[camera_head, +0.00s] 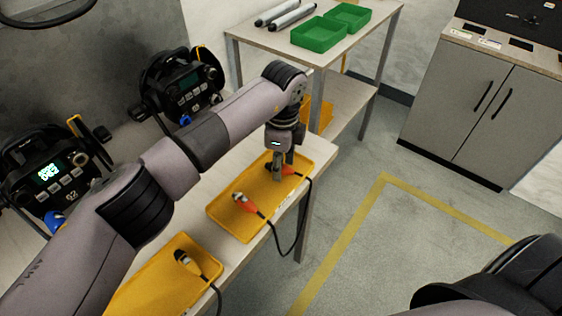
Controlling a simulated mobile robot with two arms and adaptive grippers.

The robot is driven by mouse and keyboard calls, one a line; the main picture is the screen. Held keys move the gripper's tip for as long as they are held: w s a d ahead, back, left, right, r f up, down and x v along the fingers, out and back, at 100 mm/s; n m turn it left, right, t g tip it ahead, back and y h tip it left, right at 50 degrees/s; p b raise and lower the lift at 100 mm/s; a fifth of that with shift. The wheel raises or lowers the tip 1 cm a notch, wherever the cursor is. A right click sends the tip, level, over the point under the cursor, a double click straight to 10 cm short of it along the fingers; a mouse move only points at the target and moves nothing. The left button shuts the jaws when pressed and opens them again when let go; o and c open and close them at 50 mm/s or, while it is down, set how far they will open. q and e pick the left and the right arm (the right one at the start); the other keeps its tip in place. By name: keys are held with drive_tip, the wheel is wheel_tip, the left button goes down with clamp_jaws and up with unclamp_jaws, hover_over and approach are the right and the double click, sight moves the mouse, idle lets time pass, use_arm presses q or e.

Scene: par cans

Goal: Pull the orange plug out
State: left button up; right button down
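An orange-red plug (244,203) with a pale tip lies in the farther yellow tray (226,218). A second orange-red connector (287,170) sits at the far end of the same tray, and a black cable runs between the two over the tray's right edge. My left gripper (279,172) reaches down over that second connector, fingers pointing down; they partly hide it. Whether they are closed on it I cannot tell. My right gripper is not in view.
A back table (270,38) holds green bins (320,34) and grey tubes (288,16). A grey cabinet (480,105) stands right. The floor (395,240) between is clear.

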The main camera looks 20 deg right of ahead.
sight(282, 166)
use_arm(q)
wheel_tip(282, 166, up, 12)
idle(0.7)
